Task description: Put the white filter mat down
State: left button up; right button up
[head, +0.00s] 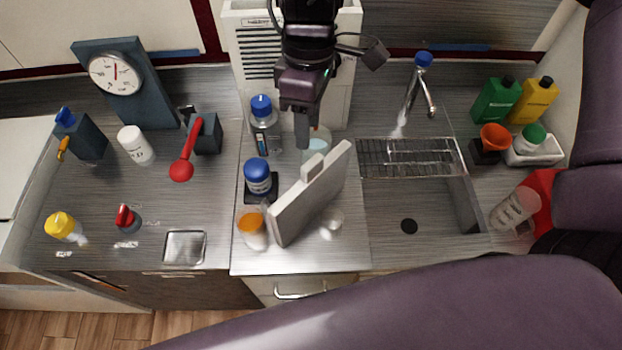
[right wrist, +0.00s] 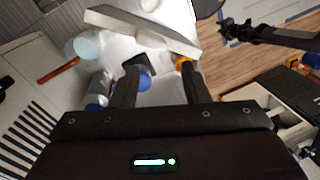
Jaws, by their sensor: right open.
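The white filter mat (head: 312,200) is a pale slab with a small tab on its top edge. In the head view it appears upright on its long edge over the middle counter, set diagonally. It also shows in the right wrist view (right wrist: 140,30), beyond the fingertips. My right gripper (head: 303,138) comes down from the top, behind the mat and apart from it. In the right wrist view the fingers of that gripper (right wrist: 158,72) are spread and empty. The mat's lower edge is partly hidden, so its full contact with the counter cannot be told. My left gripper does not show clearly.
A blue-capped jar (head: 258,178) and an orange-capped jar (head: 252,232) stand left of the mat. A clear beaker (head: 316,142) stands behind it. A sink (head: 410,215) with a wire rack (head: 412,157) lies to the right. A metal tray (head: 185,247) sits on the left counter.

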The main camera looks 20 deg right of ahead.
aim_at(314, 160)
jog(key=n, duration=0.2)
jog(key=d+f+n+y+b, duration=0.1)
jog(key=n, duration=0.2)
jog(key=d+f+n+y, duration=0.1)
jog(key=n, duration=0.1)
jog(key=shift+f, duration=0.2)
jog(key=shift+s+d+f+n+y+b, duration=0.1)
jog(key=shift+f+n+y+b, duration=0.15)
jog(key=shift+f+n, duration=0.5)
jog(key=shift+w+d+f+n+y+b, duration=0.1)
jog(key=shift+f+n+y+b, duration=0.2)
jog(key=shift+n, duration=0.8)
jog(key=shift+s+d+f+n+y+b, duration=0.15)
jog(key=shift+f+n, duration=0.45)
jog(key=shift+n, duration=0.35)
jog(key=shift+a+p+x, duration=0.2)
jog(key=shift+p+x, duration=0.35)
jog(key=shift+x, duration=2.05)
grip_shut()
